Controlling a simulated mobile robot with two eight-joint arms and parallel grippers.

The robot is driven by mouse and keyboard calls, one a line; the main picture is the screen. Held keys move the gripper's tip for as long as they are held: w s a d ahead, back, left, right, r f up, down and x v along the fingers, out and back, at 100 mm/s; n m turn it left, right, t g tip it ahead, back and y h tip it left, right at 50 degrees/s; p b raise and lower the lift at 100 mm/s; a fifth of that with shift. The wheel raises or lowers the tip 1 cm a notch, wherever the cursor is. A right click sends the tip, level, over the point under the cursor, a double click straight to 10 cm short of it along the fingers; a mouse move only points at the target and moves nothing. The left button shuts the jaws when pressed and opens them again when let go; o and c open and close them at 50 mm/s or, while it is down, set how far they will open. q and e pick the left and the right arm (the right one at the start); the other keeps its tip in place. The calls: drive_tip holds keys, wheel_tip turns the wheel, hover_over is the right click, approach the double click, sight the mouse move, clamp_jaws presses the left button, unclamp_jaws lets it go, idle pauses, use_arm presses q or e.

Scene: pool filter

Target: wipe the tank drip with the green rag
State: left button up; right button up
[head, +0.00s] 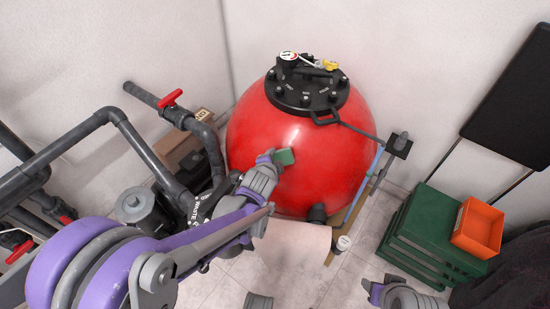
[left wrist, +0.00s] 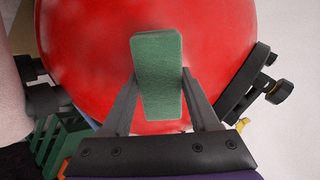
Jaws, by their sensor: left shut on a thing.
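The red tank (head: 315,165) stands in the corner with a black lid (head: 307,90) on top. My left gripper (head: 275,158) is at the tank's front left side. It is shut on the green rag (head: 285,157), a small flat block-shaped piece. In the left wrist view the rag (left wrist: 157,75) sits between both fingers, in front of the red tank surface (left wrist: 90,50). I cannot tell whether the rag touches the tank. No drip shows clearly; pale smudges show on the red surface. My right gripper (head: 374,291) is low at the right, away from the tank; its jaws are unclear.
Grey pipes with red valve handles (head: 171,98) stand left of the tank. A green crate (head: 430,235) with an orange bin (head: 478,228) on it is at the right. A black chair-like panel (head: 512,100) is at far right.

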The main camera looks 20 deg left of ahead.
use_arm(q)
drive_tip(key=p+v, duration=0.2)
drive_tip(key=v, duration=0.4)
drive_tip(key=shift+p, duration=0.35)
drive_tip(key=shift+s+r, duration=0.1)
